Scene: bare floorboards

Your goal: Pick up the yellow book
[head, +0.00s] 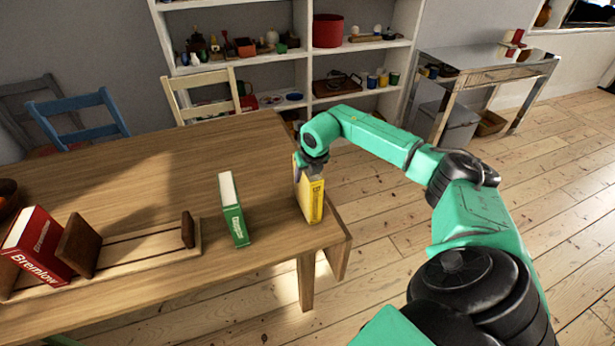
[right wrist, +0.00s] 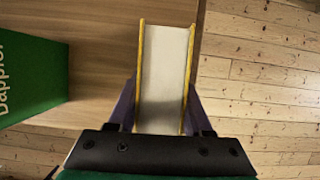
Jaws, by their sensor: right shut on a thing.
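The yellow book (head: 311,201) stands upright near the right edge of the wooden table in the head view. My right gripper (head: 304,167) is at its top and shut on it. In the right wrist view the yellow book (right wrist: 165,70) shows its pale page edges between two yellow covers, with a purple finger on each side; the right gripper (right wrist: 161,115) grips across its thickness. I cannot tell whether the book's bottom touches the table. My left gripper is not in view.
A green book (head: 234,211) stands left of the yellow one; it also shows in the right wrist view (right wrist: 35,75). A red book (head: 38,247) leans in a wooden book rack (head: 150,247). Chairs (head: 203,95) and a shelf stand behind the table (head: 150,165). Floor is open at right.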

